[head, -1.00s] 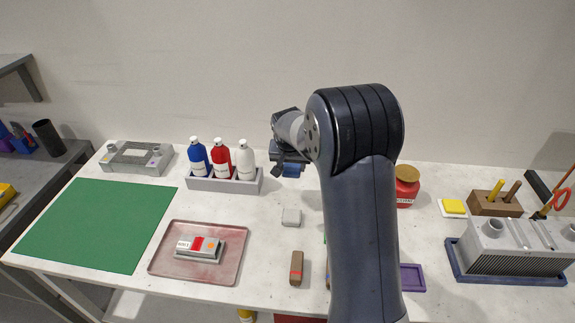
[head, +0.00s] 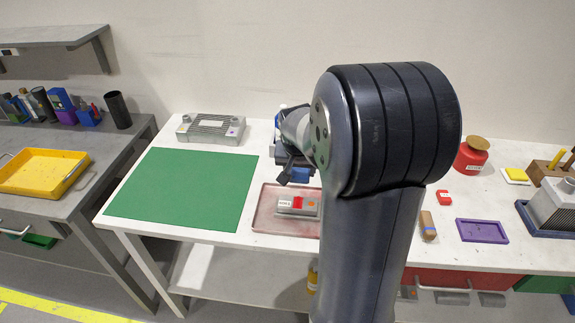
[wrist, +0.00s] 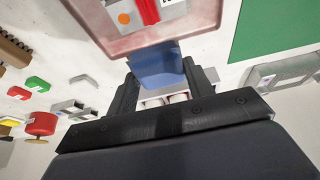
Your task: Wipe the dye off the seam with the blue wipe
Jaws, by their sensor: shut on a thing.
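The blue wipe (wrist: 157,65) is a folded blue pad between the two fingers of my gripper (wrist: 160,78), which is shut on it. In the head view my gripper (head: 294,160) hangs over the back edge of the pinkish tray (head: 262,218), with the blue wipe (head: 301,174) below it. A grey part (head: 298,206) with a white label, a red dye patch and an orange dot lies in the tray. In the wrist view the red dye (wrist: 147,10) is just beyond the wipe. The wipe looks apart from the part. My arm hides the tray's right side.
A green mat (head: 185,190) lies left of the tray, with a grey fixture (head: 210,128) behind it. A brown block (head: 428,225), a purple tray (head: 482,231) and a red jar (head: 472,157) stand to the right. A yellow tray (head: 45,172) is on the side bench.

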